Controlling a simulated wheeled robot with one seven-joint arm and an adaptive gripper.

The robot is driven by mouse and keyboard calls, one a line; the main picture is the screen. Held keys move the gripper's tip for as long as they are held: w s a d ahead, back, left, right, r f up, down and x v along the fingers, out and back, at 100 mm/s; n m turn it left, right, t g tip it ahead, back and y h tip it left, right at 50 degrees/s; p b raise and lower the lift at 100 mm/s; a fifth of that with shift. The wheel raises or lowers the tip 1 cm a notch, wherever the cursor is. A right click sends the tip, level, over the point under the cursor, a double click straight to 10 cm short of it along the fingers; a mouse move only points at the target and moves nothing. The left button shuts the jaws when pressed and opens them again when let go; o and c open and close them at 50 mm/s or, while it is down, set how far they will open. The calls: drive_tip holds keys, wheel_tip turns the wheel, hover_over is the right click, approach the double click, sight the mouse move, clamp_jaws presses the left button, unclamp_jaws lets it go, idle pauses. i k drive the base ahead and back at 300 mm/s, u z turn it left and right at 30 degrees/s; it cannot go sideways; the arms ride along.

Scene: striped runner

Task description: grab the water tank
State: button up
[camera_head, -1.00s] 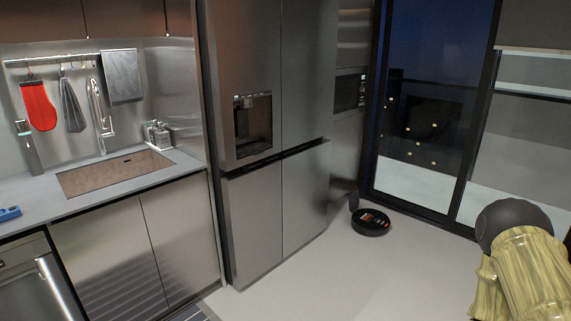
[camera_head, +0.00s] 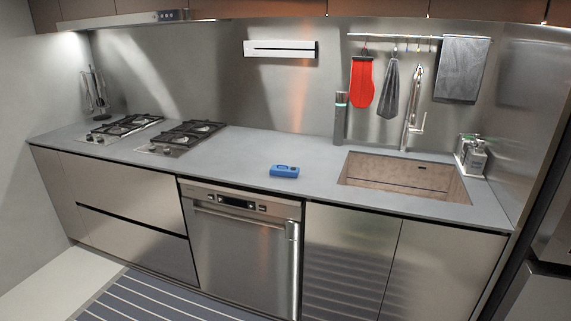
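A small blue box-like thing (camera_head: 284,171) with a dark spot on its front lies on the grey counter (camera_head: 230,158), left of the sink and above the dishwasher. It is the only thing here that looks like it could be the water tank, but I cannot tell for sure. Nothing touches it. My gripper and arm are not in view.
The sink (camera_head: 400,184) is right of the blue thing, with a tall faucet (camera_head: 413,115) and a grey bottle (camera_head: 340,118) behind. Gas burners (camera_head: 185,136) are at left. The dishwasher (camera_head: 240,255) has a vertical bar at its right. A striped runner (camera_head: 150,302) covers the floor in front.

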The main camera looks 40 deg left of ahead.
sight(280, 170)
drive_tip(key=u, duration=0.95)
drive_tip(key=i, duration=1)
drive_tip(key=u, duration=0.8)
